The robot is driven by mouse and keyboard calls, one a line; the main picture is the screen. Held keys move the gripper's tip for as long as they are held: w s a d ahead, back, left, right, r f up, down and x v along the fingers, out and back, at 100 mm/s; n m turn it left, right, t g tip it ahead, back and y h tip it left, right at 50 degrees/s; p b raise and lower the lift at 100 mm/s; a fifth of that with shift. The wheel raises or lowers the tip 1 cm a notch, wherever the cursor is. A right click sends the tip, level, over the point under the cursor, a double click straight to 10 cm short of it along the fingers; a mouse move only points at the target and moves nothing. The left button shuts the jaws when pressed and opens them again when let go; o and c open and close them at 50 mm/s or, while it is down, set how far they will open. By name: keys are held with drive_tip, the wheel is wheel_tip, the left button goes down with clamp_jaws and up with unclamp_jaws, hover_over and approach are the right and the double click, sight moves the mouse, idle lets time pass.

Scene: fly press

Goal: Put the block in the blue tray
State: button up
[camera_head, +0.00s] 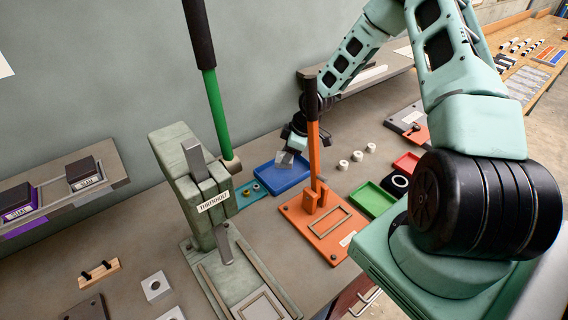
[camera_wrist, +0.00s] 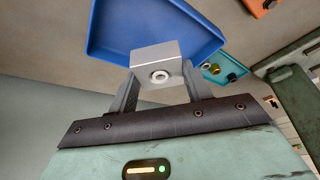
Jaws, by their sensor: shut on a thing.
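The block (camera_wrist: 156,55) is a light grey metal piece with a round hole in its face. My gripper (camera_wrist: 160,78) is shut on it, one finger at each side. The blue tray (camera_wrist: 110,30) shows beyond the block in the wrist view, and the block covers part of it. In the head view, my gripper (camera_head: 287,156) holds the block above the far part of the blue tray (camera_head: 271,185). The block is small and partly hidden there, and its exact height over the tray is hard to tell.
An orange press (camera_head: 313,160) with a tall lever stands right of the blue tray. A green press (camera_head: 190,185) stands left of it. A teal tray (camera_head: 249,194) with small parts adjoins the blue one. A green tray (camera_head: 372,199) and white rings (camera_head: 357,156) lie right.

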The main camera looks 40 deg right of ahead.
sight(287, 174)
drive_tip(key=shift+f+p, duration=0.65)
drive_tip(key=shift+f, duration=1.7)
drive_tip(key=shift+f, duration=0.15)
drive_tip(key=o, duration=1.2)
drive_tip(key=b+v, duration=0.3)
drive_tip(key=v, duration=0.9)
drive_tip(key=shift+d, duration=0.1)
